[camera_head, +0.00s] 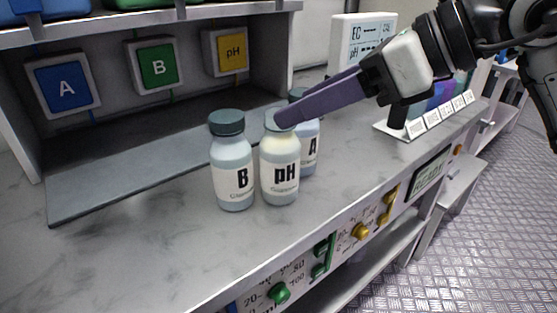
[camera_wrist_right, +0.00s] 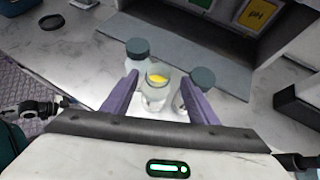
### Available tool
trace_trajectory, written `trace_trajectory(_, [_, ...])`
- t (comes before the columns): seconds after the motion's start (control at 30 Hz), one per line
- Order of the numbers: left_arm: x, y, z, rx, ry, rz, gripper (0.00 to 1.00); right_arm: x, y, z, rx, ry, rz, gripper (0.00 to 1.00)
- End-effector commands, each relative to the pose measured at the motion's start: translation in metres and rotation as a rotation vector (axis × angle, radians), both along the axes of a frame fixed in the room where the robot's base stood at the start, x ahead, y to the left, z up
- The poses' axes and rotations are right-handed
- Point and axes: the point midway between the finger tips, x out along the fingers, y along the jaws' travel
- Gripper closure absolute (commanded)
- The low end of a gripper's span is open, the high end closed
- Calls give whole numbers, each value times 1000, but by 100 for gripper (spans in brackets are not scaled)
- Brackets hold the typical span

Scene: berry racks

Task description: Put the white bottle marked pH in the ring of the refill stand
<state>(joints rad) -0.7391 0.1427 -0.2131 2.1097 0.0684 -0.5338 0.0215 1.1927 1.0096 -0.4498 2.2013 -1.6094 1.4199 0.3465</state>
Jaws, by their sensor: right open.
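The white bottle marked pH (camera_head: 280,172) stands upright on the grey counter, between the bottle marked B (camera_head: 233,170) on its left and the bottle marked A (camera_head: 310,147) behind it to the right. My right gripper (camera_head: 283,117) comes in from the upper right, its purple fingers at the pH bottle's top. In the right wrist view the fingers are apart, one on each side of the pH bottle (camera_wrist_right: 155,92), whose open-looking top shows yellow. Whether they touch it cannot be told. I cannot make out the refill stand's ring. My left gripper is out of view.
Dark-capped bottles (camera_wrist_right: 138,50) (camera_wrist_right: 203,78) stand close to both fingers. Behind is a shelf unit with A, B and pH panels (camera_head: 232,52). A labelled rack (camera_head: 425,122) stands to the right. The counter's left front is clear. A dark round thing (camera_wrist_right: 51,22) lies on the counter.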

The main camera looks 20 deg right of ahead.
Motion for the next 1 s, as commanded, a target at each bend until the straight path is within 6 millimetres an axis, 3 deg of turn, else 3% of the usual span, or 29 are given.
trace_trajectory(0.4, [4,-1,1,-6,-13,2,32,28,30,-30,2,2,3,46])
trace_trajectory(0.7, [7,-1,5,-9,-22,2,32,31,33,-32,2,0,2,48])
trace_trajectory(1.0, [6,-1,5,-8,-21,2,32,31,32,-32,1,1,2,99])
